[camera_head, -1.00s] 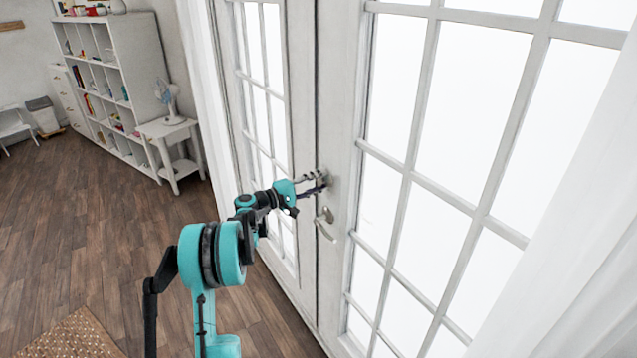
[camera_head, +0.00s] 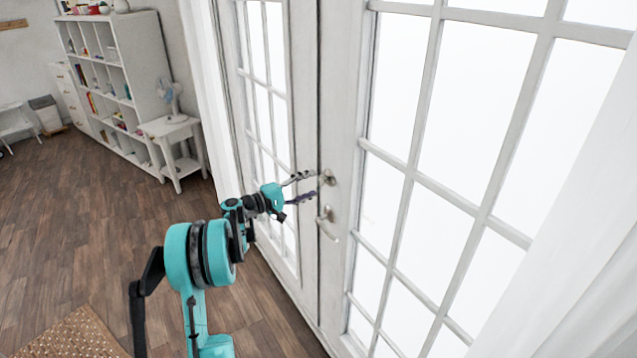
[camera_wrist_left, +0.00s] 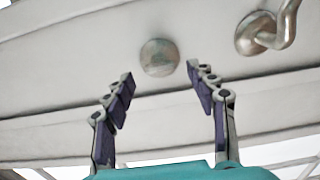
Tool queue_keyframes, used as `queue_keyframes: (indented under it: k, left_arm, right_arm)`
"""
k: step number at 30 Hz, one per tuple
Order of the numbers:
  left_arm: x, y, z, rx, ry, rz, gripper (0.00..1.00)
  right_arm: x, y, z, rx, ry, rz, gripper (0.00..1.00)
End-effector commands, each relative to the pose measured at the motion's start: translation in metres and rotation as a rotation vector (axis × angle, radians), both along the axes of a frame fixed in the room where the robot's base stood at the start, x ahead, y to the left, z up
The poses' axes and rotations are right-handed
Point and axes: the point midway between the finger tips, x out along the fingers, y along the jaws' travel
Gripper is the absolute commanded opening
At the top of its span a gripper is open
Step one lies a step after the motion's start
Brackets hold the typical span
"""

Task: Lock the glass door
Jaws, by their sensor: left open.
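The white glass door (camera_head: 343,120) is closed beside its neighbouring leaf. A round metal lock knob (camera_head: 328,177) sits on its stile, above a lever handle (camera_head: 327,225). My left gripper (camera_head: 309,186) is open and empty, just left of the knob and apart from it. In the left wrist view, the knob (camera_wrist_left: 159,57) lies beyond and between the two spread fingertips of my gripper (camera_wrist_left: 160,82). The lever handle (camera_wrist_left: 262,32) shows to the right there. Which way the knob's thumb-turn points cannot be made out. My right gripper is not in view.
A sheer white curtain (camera_head: 570,240) hangs at the right and another (camera_head: 207,110) left of the doors. A small white table (camera_head: 170,130) with a fan and a white shelf (camera_head: 125,80) stand at the back left. The wooden floor (camera_head: 90,215) is mostly clear.

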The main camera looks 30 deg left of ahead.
Motion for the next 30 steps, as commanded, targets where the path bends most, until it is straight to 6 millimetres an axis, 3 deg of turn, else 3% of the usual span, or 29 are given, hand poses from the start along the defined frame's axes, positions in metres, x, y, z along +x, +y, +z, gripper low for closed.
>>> queue_keyframes:
  k: [6,12,30]
  left_arm:
    - [-0.042,0.022,0.000,0.000,0.000,0.004,0.57]
    - [-0.063,0.032,0.000,0.000,0.000,0.000,0.57]
    - [-0.066,0.033,0.000,0.000,0.000,0.000,0.57]
  right_arm:
    - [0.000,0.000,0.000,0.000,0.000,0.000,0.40]
    - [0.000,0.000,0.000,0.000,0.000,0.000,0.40]
    - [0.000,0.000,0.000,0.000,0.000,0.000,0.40]
